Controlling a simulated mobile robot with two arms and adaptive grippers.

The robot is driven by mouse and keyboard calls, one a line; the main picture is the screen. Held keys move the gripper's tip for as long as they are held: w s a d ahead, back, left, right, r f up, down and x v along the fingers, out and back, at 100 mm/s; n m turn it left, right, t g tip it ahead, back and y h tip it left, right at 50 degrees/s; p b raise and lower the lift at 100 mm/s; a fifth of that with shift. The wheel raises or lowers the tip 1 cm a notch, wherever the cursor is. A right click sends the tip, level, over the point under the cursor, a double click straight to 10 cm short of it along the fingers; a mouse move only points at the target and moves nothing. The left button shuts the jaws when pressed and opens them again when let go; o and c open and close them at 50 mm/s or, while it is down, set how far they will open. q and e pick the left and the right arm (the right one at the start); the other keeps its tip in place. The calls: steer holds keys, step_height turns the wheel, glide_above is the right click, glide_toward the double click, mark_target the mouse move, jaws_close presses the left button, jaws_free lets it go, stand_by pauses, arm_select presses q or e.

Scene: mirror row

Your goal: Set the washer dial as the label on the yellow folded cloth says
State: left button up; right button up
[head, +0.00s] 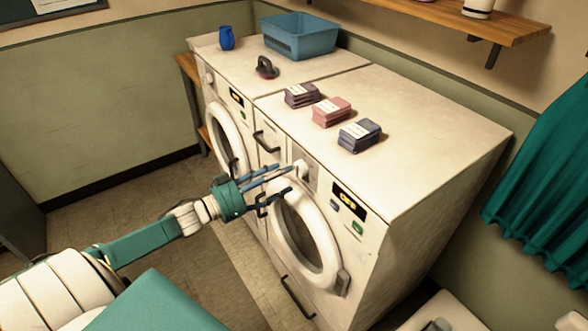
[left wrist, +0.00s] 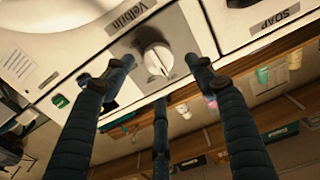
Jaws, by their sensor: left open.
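The right washer (head: 390,230) has a white dial (head: 301,168) on its front, left of a small display with yellow text too small to read surely. Three labelled folded cloths lie on top: mauve (head: 301,97), pink (head: 331,114) and grey-blue (head: 360,137). No yellow one shows. My right gripper is not in view.
A second washer (head: 220,115) stands to the left. On top are a blue basket (head: 298,38), a blue jar (head: 226,38) and a dark iron-like object (head: 266,68). A drawer labelled SOAP (left wrist: 270,22) is beside the dial. A green curtain (head: 545,170) hangs at right.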

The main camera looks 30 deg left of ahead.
mark_target(295, 170)
arm_select(q)
steer(key=shift+x, duration=2.45)
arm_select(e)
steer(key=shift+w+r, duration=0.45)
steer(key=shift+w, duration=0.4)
arm_select(q)
steer(key=shift+c, duration=0.5)
steer(key=c, duration=1)
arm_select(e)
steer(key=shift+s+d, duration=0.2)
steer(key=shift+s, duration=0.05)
